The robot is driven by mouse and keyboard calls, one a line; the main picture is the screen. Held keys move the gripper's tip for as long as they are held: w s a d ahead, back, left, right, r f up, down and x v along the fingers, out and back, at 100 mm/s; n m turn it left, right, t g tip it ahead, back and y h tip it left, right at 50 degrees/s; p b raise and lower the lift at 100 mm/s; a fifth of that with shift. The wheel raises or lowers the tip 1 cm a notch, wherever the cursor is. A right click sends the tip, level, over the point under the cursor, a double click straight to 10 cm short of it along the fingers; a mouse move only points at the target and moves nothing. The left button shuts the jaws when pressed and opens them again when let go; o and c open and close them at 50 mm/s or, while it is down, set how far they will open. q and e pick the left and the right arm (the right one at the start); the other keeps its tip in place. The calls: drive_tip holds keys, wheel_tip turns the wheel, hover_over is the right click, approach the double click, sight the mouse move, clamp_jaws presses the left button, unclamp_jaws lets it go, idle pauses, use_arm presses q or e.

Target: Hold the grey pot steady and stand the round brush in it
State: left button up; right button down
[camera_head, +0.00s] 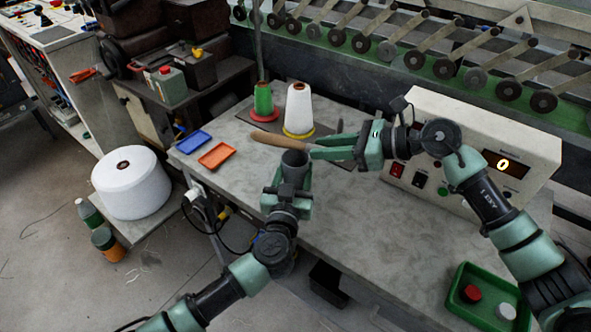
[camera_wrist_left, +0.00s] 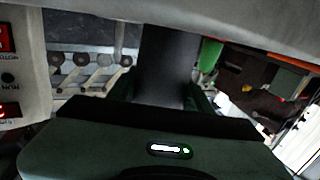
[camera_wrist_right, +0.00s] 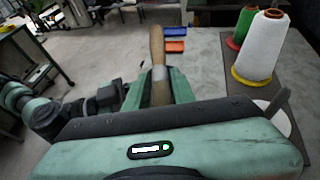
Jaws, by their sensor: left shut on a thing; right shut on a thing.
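The dark grey pot (camera_head: 295,163) stands upright near the table's front edge, and its open top shows in the head view. My left gripper (camera_head: 289,190) is shut on it from the front. The pot fills the middle of the left wrist view (camera_wrist_left: 166,70). My right gripper (camera_head: 318,149) is shut on the round brush (camera_head: 273,140), just right of and above the pot. The brush lies roughly level, its wooden handle pointing left past the pot. The right wrist view also shows the handle (camera_wrist_right: 156,50) between the fingers. The bristles cannot be made out.
A white cone (camera_head: 299,108) and a green cone (camera_head: 264,101) stand behind the pot. Blue (camera_head: 194,141) and orange (camera_head: 217,155) trays lie at left. A control box (camera_head: 470,150) stands at right. A green tray (camera_head: 462,296) sits at the near right. The middle table is clear.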

drive_tip(key=c, duration=1.1)
unclamp_jaws()
drive_tip(key=v, duration=1.2)
drive_tip(key=shift+a, duration=0.1)
